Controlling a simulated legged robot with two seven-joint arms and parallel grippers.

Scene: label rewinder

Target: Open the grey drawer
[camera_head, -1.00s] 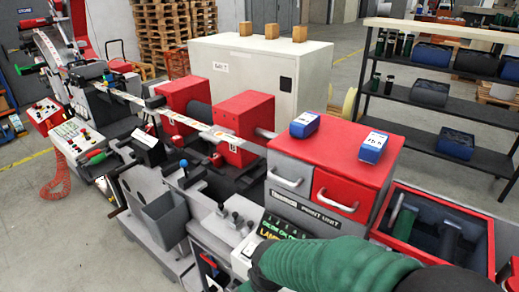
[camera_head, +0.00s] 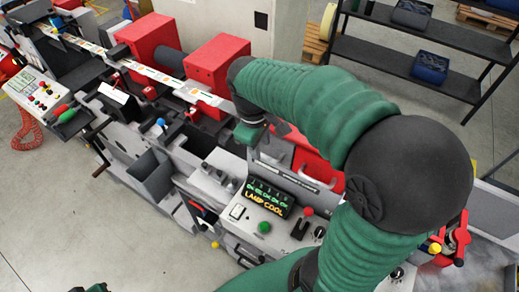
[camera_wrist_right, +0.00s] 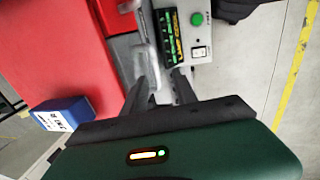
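The grey drawer (camera_head: 278,150) is on the print unit and is mostly hidden behind my right arm in the head view. In the right wrist view, its grey front (camera_wrist_right: 122,48) borders the red top, and a pale bar handle (camera_wrist_right: 145,38) stands out from it. My right gripper (camera_head: 254,150) points down at the front of the drawer. In the right wrist view, its two dark fingers (camera_wrist_right: 163,80) are apart, close to the handle's end. I cannot tell whether they touch or straddle the handle. A dark green part at the head view's bottom edge may be my left gripper (camera_head: 92,288).
A control panel with a lit display (camera_head: 268,200), knobs and a green button (camera_head: 264,227) lies just below the drawer. A black shelf (camera_head: 420,45) stands behind; open floor lies at the left front.

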